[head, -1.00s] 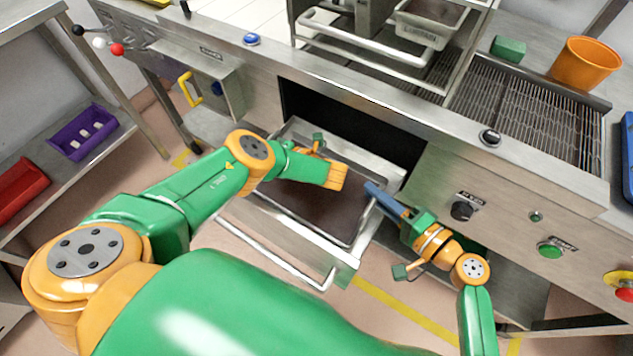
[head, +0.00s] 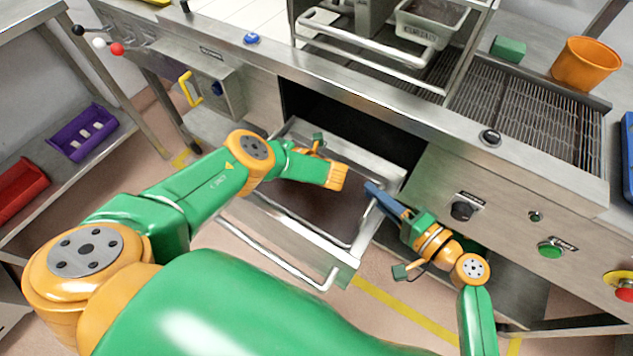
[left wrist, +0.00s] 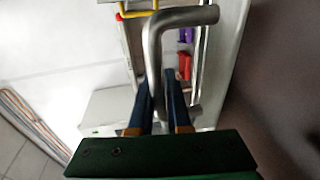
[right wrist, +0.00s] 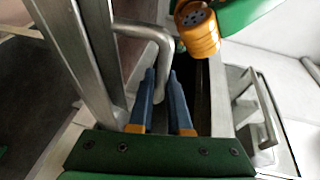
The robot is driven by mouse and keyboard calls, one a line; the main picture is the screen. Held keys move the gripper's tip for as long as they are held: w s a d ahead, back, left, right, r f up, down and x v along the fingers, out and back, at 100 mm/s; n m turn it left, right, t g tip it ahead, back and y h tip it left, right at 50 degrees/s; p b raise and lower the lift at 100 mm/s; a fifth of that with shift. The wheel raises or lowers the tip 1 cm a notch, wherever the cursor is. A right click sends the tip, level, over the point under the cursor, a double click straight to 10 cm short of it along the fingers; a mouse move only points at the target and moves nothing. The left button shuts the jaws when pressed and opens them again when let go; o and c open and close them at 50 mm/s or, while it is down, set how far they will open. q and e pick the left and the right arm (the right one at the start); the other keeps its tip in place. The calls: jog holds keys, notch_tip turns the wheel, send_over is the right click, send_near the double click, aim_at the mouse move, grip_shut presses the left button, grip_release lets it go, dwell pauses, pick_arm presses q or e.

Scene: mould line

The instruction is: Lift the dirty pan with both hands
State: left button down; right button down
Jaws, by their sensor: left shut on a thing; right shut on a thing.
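The dirty pan (head: 325,212), with a brown inside and a metal rim, sits in the pulled-out drawer (head: 345,262) under the counter. My left gripper (left wrist: 162,78) is shut on the bent metal handle (left wrist: 182,16) at the pan's left side; in the head view my own arm hides its fingertips. The brown pan also fills the right of the left wrist view (left wrist: 285,95). My right gripper (head: 374,190), with blue fingers, is at the pan's right edge. In the right wrist view its fingers (right wrist: 161,80) are shut at the other bent handle (right wrist: 152,35).
The drawer's front bar (head: 275,252) lies on the near side. The counter edge (head: 360,95) and dark opening (head: 350,125) are just behind the pan. A control panel (head: 500,215) stands close to the right. A shelf with a purple bin (head: 82,135) is at the left.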

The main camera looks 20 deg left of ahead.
dwell(0.6)
